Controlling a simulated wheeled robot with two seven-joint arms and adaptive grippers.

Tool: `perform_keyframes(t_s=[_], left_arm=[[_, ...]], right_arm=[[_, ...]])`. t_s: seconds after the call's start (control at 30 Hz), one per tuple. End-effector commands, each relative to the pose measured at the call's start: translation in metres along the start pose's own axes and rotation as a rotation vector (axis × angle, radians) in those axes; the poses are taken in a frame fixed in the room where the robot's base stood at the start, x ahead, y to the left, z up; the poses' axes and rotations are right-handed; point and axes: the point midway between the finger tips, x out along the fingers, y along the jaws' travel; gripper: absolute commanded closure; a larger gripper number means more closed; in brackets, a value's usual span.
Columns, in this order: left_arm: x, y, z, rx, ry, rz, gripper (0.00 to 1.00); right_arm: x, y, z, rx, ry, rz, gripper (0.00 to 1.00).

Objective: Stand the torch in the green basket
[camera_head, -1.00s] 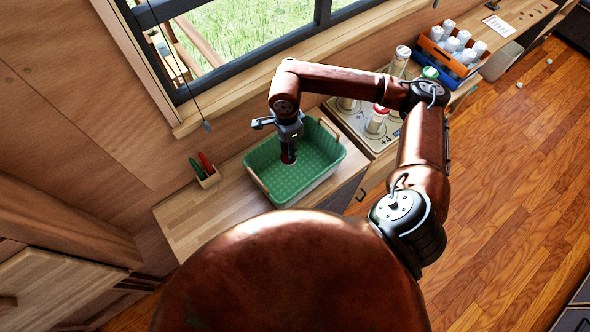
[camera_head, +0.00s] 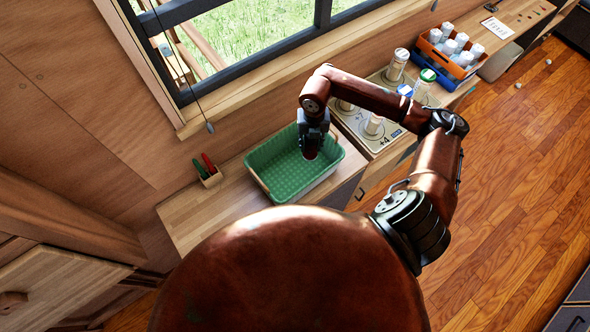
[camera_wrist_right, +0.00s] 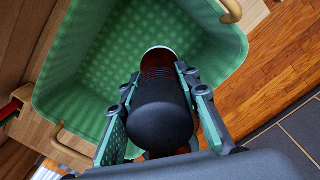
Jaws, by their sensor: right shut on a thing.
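The green basket (camera_head: 277,178) stands on the wooden counter below the window, with light wooden handles at its ends. My right gripper (camera_head: 311,146) is over the basket's right part, pointing down. In the right wrist view the right gripper (camera_wrist_right: 160,108) is shut on the torch (camera_wrist_right: 160,120), whose black end faces the camera and whose dark red far end points into the basket (camera_wrist_right: 100,60). Whether the torch touches the basket floor cannot be told. My left gripper is not in view.
A small wooden holder (camera_head: 211,179) with red and green handled items stands left of the basket. A tray (camera_head: 371,140) with several jars is to its right. An orange and blue crate (camera_head: 447,56) of bottles stands further back. The wooden counter (camera_head: 195,215) in front-left is clear.

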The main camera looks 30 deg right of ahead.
Motion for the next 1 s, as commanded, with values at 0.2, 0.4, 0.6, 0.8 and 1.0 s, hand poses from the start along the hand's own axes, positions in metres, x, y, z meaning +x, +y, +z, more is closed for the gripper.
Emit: perform_keyframes(t_s=[0.2,0.4,0.6,0.8,1.0], left_arm=[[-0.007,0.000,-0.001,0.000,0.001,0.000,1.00],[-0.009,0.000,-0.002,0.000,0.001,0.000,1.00],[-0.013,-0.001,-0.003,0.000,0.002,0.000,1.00],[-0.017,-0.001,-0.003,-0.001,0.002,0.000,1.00],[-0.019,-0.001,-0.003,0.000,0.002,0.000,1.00]], right_arm=[[0.005,-0.021,0.003,0.364,0.001,0.000,0.97],[0.008,-0.030,0.005,0.532,0.000,0.000,0.97],[0.036,-0.032,0.004,0.561,0.004,-0.001,0.97],[0.066,-0.031,0.005,0.559,0.001,0.001,0.97],[0.082,-0.032,0.004,0.557,0.001,0.000,0.97]])
